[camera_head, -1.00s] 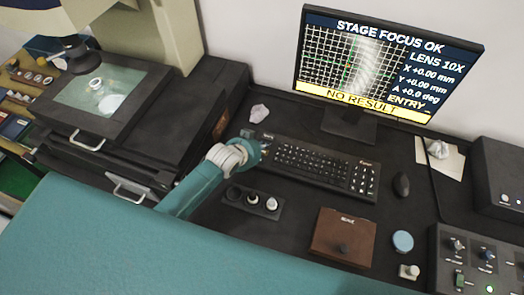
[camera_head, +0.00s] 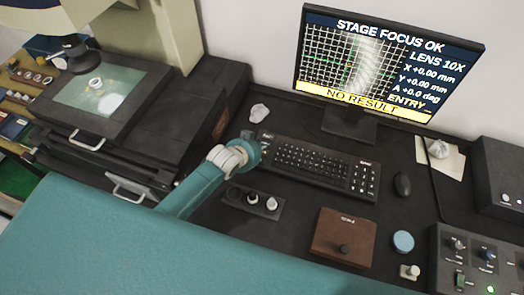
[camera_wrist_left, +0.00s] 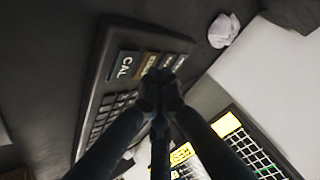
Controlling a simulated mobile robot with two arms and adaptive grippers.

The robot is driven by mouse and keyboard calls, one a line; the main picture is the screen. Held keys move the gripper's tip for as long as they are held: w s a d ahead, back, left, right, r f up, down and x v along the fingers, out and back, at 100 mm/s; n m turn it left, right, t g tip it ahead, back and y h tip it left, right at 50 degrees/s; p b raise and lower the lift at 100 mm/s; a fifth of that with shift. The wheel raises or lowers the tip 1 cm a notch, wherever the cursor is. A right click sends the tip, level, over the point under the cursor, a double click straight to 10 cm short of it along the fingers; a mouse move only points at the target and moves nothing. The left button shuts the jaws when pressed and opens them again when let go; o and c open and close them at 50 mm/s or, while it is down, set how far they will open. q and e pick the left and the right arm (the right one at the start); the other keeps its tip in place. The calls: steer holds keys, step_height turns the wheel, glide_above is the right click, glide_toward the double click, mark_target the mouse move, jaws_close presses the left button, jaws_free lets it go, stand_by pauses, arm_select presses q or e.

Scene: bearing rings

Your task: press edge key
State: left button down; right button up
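The black keyboard (camera_head: 310,165) lies on the dark desk below the monitor. In the left wrist view its end (camera_wrist_left: 110,62) shows a large key marked CAL (camera_wrist_left: 124,66) and a yellow-brown key (camera_wrist_left: 146,62) beside it, whose label I cannot read fully. More keys beyond it are partly covered. My left gripper (camera_wrist_left: 162,88) has its dark fingertips together and empty, over or against this row of keys; I cannot tell whether they touch. In the head view my left gripper (camera_head: 252,148) is at the keyboard's left end, mostly hidden by its arm. My right gripper does not show.
The monitor (camera_head: 385,62) reads STAGE FOCUS OK and NO RESULT. A crumpled white piece (camera_head: 259,113) lies behind the keyboard's left end. A holder with knobs (camera_head: 252,202), a brown box (camera_head: 343,238) and a mouse (camera_head: 402,185) are nearby. The microscope stage (camera_head: 92,95) stands left.

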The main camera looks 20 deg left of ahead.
arm_select(q)
steer(key=shift+f, duration=0.3)
stand_by(0.8)
steer(key=shift+r+p, duration=0.7)
steer(key=shift+r, duration=0.15)
step_height(320, 180, up, 5)
steer(key=p, duration=0.5)
